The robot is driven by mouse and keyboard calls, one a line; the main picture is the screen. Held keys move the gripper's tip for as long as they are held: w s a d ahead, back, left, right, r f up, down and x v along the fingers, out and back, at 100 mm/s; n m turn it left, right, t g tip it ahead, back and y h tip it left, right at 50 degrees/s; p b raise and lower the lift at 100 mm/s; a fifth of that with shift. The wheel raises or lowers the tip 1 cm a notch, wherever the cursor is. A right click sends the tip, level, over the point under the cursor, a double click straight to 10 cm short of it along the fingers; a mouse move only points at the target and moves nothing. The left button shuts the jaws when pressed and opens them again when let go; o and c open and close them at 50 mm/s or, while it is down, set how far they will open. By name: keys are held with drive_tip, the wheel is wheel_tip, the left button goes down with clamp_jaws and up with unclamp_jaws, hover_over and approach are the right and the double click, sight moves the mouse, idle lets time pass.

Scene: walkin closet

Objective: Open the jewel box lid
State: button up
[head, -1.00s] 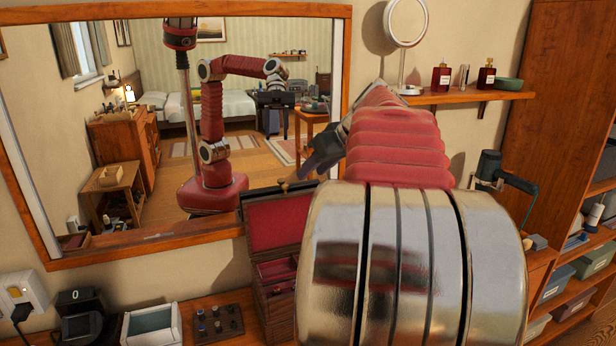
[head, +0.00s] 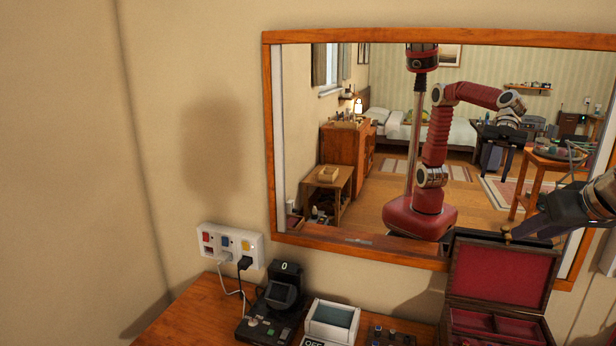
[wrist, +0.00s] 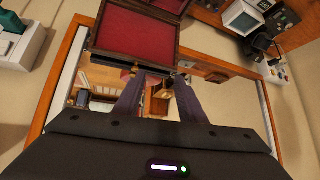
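The jewel box (head: 470,325) stands on the wooden top at the lower right of the head view, cut off by the bottom edge. Its dark wooden lid (head: 503,274) stands raised at the back, showing a red lining. Red-lined compartments show below it. In the wrist view the raised lid (wrist: 138,36) is at the top, with its red inside facing the camera. My gripper (head: 512,233) is just above the lid's top edge, by the mirror. In the wrist view my gripper (wrist: 158,80) has its two fingers apart with nothing between them.
A large wood-framed mirror (head: 340,236) hangs behind the box and reflects the room and my body. The wall at left is bare.

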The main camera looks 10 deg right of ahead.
drive_tip(key=s+a+f+n+g+y, duration=0.1)
drive_tip(key=a+f, duration=0.2)
drive_tip(key=a, duration=0.8)
drive_tip(key=a+f+g, duration=0.1)
drive_tip(key=a+f, duration=0.2)
drive_tip(key=a, duration=0.9)
drive_tip(key=s+a+f+n, duration=0.1)
drive_tip(key=s+a+f, duration=0.4)
drive_tip(key=s+a, duration=0.1)
drive_tip(key=s+a+f, duration=0.5)
drive_tip(key=s+a, duration=0.1)
drive_tip(key=a, duration=0.3)
drive_tip(key=shift+a+f+n+g, duration=0.2)
drive_tip(key=shift+a+n+g, duration=0.05)
drive_tip(key=shift+n+g, duration=0.15)
